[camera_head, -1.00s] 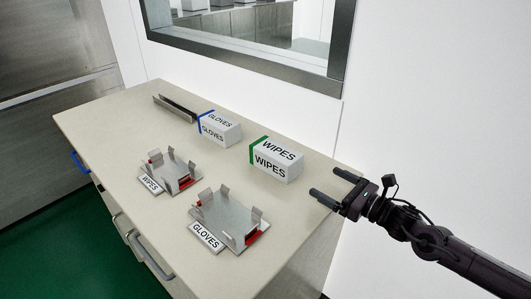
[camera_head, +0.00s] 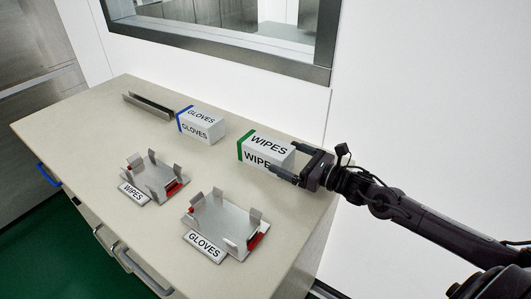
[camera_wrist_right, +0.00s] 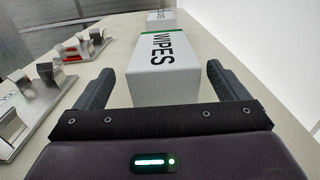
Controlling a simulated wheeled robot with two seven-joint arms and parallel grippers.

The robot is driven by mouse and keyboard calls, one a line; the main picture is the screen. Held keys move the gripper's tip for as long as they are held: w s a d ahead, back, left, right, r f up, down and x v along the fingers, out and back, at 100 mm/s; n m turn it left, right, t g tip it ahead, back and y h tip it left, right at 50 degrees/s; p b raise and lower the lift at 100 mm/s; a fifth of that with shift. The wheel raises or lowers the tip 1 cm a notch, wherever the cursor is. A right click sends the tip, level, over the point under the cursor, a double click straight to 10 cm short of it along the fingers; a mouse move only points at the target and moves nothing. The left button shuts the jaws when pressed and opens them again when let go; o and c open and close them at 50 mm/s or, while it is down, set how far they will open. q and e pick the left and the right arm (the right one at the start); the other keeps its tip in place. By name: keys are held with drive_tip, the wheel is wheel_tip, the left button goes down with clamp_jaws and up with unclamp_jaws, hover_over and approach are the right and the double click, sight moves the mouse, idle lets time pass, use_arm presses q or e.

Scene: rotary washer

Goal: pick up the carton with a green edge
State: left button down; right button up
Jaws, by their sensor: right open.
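The white WIPES carton with a green edge (camera_head: 262,152) stands on the counter toward the back right in the head view. It also shows in the right wrist view (camera_wrist_right: 152,82), straight ahead. My right gripper (camera_head: 291,163) is open at the carton's right end, one finger on each side of it. In the right wrist view the gripper's fingers (camera_wrist_right: 158,88) stand left and right of the carton's near end, with gaps between. My left gripper is not in view.
A white GLOVES carton with a blue edge (camera_head: 202,126) stands left of the WIPES carton. Two metal holders, labelled WIPES (camera_head: 153,178) and GLOVES (camera_head: 225,222), sit nearer the front. A metal rail (camera_head: 149,106) lies at the back left. A wall with a window (camera_head: 225,30) is behind.

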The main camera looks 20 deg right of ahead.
sight(276, 148)
drive_tip(key=x, duration=0.2)
drive_tip(key=p+x, duration=0.1)
drive_tip(key=x, duration=0.1)
drive_tip(key=shift+d+r, duration=0.2)
drive_tip(key=shift+r, duration=0.2)
drive_tip(key=shift+w+a+f+p, duration=0.15)
drive_tip(key=shift+w+a+p, duration=0.15)
drive_tip(key=shift+w, duration=0.15)
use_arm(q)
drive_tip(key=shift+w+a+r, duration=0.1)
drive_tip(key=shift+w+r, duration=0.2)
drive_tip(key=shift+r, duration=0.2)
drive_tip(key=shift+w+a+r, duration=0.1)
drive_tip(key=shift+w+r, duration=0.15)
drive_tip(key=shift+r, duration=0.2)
use_arm(e)
drive_tip(key=shift+c, duration=0.4)
drive_tip(key=c, duration=1.2)
